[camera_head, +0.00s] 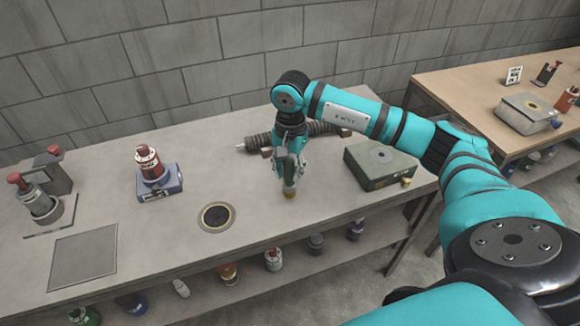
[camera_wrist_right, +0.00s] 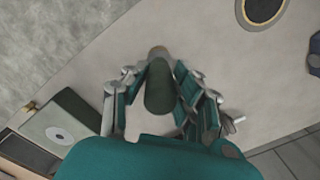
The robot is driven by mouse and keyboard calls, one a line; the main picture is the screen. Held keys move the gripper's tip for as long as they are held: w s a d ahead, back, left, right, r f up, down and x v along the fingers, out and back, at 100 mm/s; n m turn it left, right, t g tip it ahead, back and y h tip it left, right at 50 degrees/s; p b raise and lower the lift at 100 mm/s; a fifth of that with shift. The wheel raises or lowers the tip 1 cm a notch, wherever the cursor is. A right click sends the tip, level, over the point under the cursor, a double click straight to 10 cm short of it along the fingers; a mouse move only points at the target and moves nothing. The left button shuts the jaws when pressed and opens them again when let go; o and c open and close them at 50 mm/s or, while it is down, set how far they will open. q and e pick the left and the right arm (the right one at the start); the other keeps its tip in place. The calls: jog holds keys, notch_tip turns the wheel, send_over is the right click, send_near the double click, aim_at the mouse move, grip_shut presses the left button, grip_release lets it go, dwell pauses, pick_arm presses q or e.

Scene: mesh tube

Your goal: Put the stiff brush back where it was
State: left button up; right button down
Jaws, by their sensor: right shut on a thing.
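My right gripper (camera_head: 287,166) is over the right part of the grey bench, pointing down. It is shut on the stiff brush (camera_head: 290,191), whose tan lower end shows below the fingers. In the right wrist view, the fingers of the gripper (camera_wrist_right: 163,92) lie either side of the brush's dark green body (camera_wrist_right: 160,90), with a tan end beyond it. The brush looks roughly upright; I cannot tell whether it touches the bench. Where it stood before is not clear from these frames. My left gripper is not in view.
A ribbed dark tube (camera_head: 261,142) lies behind the gripper. A green box (camera_head: 380,167) stands right of it. A ringed round opening (camera_head: 216,216) is to the left, then a red canister (camera_head: 150,162) on a blue box (camera_head: 159,188). Clear bench lies between opening and gripper.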

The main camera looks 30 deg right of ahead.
aim_at(290, 172)
jog(key=shift+w+d+f, duration=0.15)
jog(key=shift+w+d, duration=0.7)
jog(key=shift+w, duration=0.25)
jog(key=shift+f+p, duration=0.3)
jog(key=shift+p, duration=0.1)
notch_tip(290, 172, down, 2)
jog(key=shift+f+p, duration=0.1)
jog(key=shift+p, duration=0.4)
jog(key=shift+f, duration=0.3)
jog(key=shift+f+b, duration=0.25)
jog(key=shift+b, duration=0.05)
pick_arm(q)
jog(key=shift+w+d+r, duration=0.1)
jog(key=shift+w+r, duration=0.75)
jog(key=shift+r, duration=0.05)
pick_arm(e)
jog(key=c, duration=1)
grip_release()
jog(key=shift+c, duration=0.2)
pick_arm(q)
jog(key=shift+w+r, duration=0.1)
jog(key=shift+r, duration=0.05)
pick_arm(e)
jog(key=shift+r, duration=0.2)
